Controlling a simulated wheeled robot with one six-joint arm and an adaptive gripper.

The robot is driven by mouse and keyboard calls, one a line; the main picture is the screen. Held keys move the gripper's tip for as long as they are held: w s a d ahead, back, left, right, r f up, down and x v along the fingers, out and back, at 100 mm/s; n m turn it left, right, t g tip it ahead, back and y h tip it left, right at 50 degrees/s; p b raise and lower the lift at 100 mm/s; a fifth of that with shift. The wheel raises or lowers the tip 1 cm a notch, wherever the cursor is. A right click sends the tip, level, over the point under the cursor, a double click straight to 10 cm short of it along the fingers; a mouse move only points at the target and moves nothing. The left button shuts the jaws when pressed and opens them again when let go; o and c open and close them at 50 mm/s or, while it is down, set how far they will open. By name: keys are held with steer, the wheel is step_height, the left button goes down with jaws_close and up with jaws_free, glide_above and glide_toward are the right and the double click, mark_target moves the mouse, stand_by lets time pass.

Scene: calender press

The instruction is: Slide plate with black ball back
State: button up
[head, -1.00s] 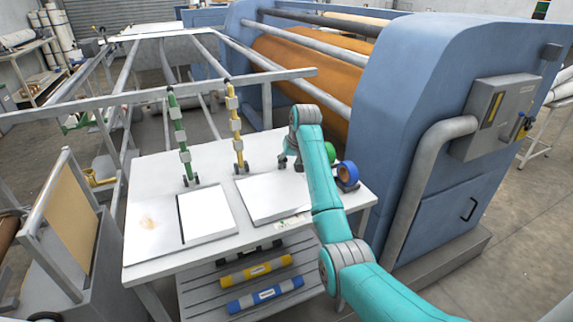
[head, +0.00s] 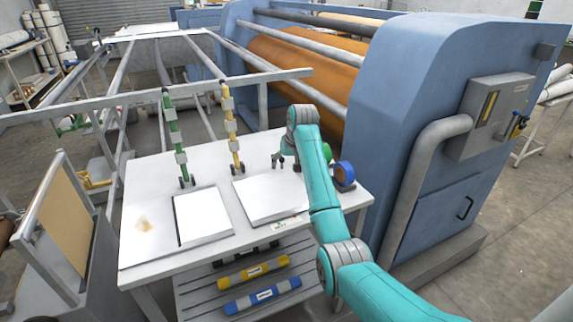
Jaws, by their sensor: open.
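A white plate (head: 202,216) lies on the left half of the grey table. A second white plate (head: 265,201) lies to its right. I cannot make out a black ball on either plate, so I cannot tell which one the task means. My gripper (head: 278,161) is open, small and dark, at the far side of the right plate, just right of the yellow rod's foot. It looks empty. I cannot tell whether it touches the table or the plate. My arm hides the right end of the right plate.
A green rod (head: 174,135) and a yellow rod (head: 232,130) stand tilted at the table's back edge. Blue tape (head: 344,172) sits at the right. Yellow (head: 253,273) and blue (head: 262,296) rolls lie on the shelf below. The blue press (head: 420,140) stands behind at right.

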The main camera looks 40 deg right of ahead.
steer(key=d+v, duration=0.1)
steer(key=v, duration=1)
steer(key=shift+a+r, duration=0.35)
steer(key=shift+a, duration=0.15)
steer(key=shift+s, duration=0.1)
